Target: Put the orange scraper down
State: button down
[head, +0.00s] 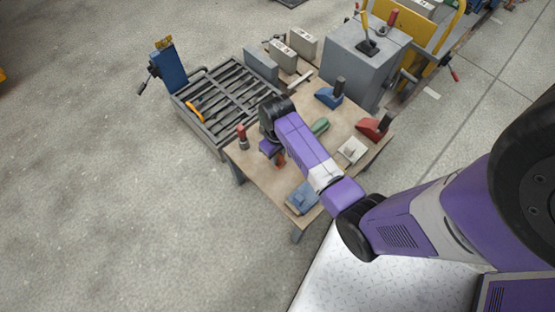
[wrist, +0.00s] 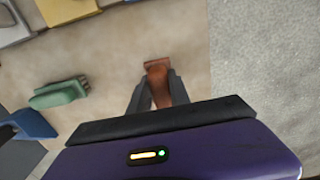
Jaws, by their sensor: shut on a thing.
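The orange scraper (wrist: 158,72) is between the two dark fingers of my gripper (wrist: 158,95) in the wrist view, its flared end pointing away from my wrist. My gripper is shut on it. In the head view my gripper (head: 274,152) is over the left part of the wooden table (head: 262,185), and a small part of the scraper (head: 281,161) shows below it. My own arm hides much of the table there. I cannot tell whether the scraper touches the tabletop.
A green brush (head: 320,126), blue float (head: 328,97), red float (head: 373,128), pale block (head: 352,150) and blue tool (head: 302,197) lie on the table. A red-topped tool (head: 241,138) stands by the left edge. A slatted grey mould (head: 222,95) adjoins the table.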

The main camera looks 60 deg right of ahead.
jog(key=shift+f+b, duration=0.7)
jog(key=shift+f, duration=1.4)
jog(key=shift+f, duration=0.1)
jog(key=c, duration=1.2)
grip_release()
